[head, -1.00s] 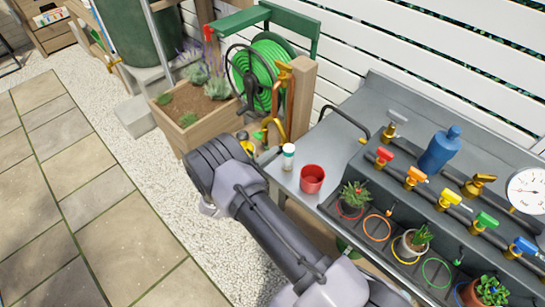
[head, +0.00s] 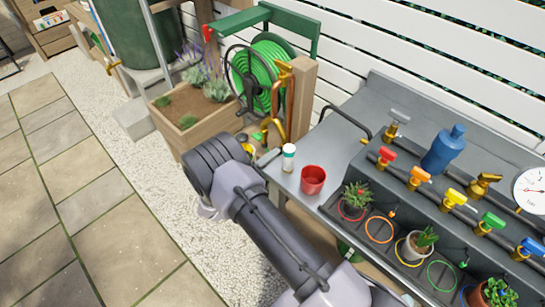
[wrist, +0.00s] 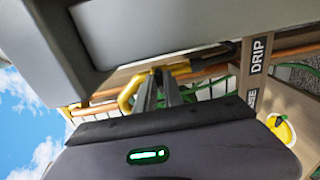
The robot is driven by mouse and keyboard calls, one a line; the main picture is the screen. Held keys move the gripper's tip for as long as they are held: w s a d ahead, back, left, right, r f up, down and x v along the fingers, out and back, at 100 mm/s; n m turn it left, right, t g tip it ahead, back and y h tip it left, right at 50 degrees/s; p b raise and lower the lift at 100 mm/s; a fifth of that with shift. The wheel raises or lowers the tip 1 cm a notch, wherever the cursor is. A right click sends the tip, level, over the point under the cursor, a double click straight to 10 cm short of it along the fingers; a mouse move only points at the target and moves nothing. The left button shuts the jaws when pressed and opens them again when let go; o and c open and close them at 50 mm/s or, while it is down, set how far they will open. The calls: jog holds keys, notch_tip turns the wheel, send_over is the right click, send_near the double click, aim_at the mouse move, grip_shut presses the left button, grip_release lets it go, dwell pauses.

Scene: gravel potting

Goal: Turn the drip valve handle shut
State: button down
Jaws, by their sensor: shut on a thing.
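In the wrist view, my gripper (wrist: 160,88) has its two dark fingers close together at a yellow handle (wrist: 128,97) and is shut on it. The handle sits by a copper-coloured pipe, beside a wooden post with a black "DRIP" label (wrist: 258,55). The fingers hide part of the handle, and its exact turn angle is hard to judge. In the head view my arm reaches toward the foot of the hose-reel post (head: 300,95); my fingertips and their hold on the handle cannot be made out there.
A grey bench (head: 318,150) stands close right of my arm, with a white bottle (head: 289,158), a red cup (head: 313,180) and a manifold of coloured taps. A wooden planter (head: 195,125) and green hose reel (head: 268,75) stand beyond. Paving at left is clear.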

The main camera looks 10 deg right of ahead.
jog(key=c, duration=1.5)
grip_release()
jog(key=shift+o, duration=0.2)
jog(key=p+v, duration=0.4)
jog(key=v, duration=1.3)
jog(key=shift+a, duration=0.2)
jog(key=shift+s, duration=0.1)
